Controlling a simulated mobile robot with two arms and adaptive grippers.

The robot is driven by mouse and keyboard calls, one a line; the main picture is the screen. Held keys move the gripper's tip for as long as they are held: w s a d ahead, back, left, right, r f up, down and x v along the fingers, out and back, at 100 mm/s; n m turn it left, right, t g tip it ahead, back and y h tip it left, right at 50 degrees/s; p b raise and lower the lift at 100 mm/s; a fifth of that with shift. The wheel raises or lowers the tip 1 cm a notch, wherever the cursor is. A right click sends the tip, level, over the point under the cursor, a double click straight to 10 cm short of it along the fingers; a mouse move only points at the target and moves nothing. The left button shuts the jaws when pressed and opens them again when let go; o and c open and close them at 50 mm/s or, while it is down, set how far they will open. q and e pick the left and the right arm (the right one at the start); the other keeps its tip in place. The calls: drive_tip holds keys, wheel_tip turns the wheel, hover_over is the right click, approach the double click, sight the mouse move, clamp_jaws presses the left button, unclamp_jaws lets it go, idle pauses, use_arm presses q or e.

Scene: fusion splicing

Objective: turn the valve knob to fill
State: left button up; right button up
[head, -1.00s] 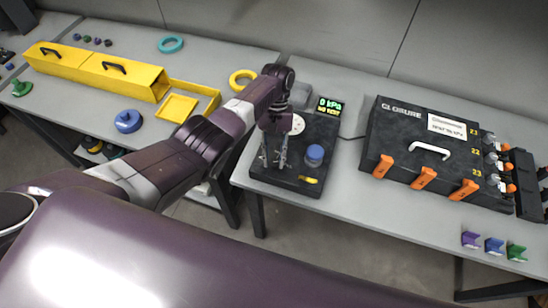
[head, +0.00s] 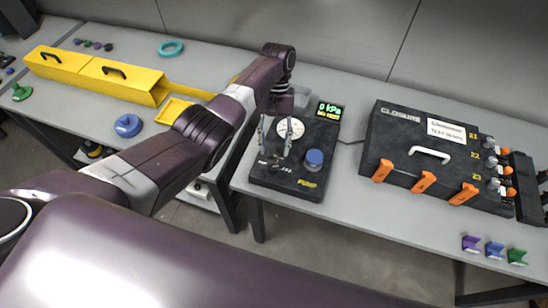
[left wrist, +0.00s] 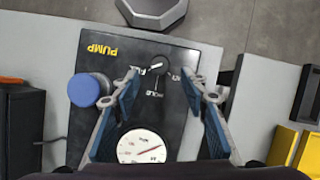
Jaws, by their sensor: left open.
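The black pump box (head: 318,185) stands on the right table. Its small black valve knob (left wrist: 160,64) has a white mark and sits among printed labels, of which FILL and HOLD are partly readable. I cannot tell surely which label the mark faces. My left gripper (left wrist: 165,78) is open and empty, pointing down above the box, with its fingertips on either side of the knob and apart from it. In the head view the left gripper (head: 275,148) is over the box's left side; the knob is small and dark there.
A blue button (head: 314,159) stands beside the knob on the box. A white gauge (head: 291,128) and a display (head: 330,109) reading 0 kPa are at the back. The black CLOSURE case (head: 400,150) stands right. Yellow trough parts (head: 125,80) lie on the left table.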

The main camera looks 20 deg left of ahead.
use_arm(q)
drive_tip(key=v, duration=0.5)
drive_tip(key=shift+r, duration=0.25)
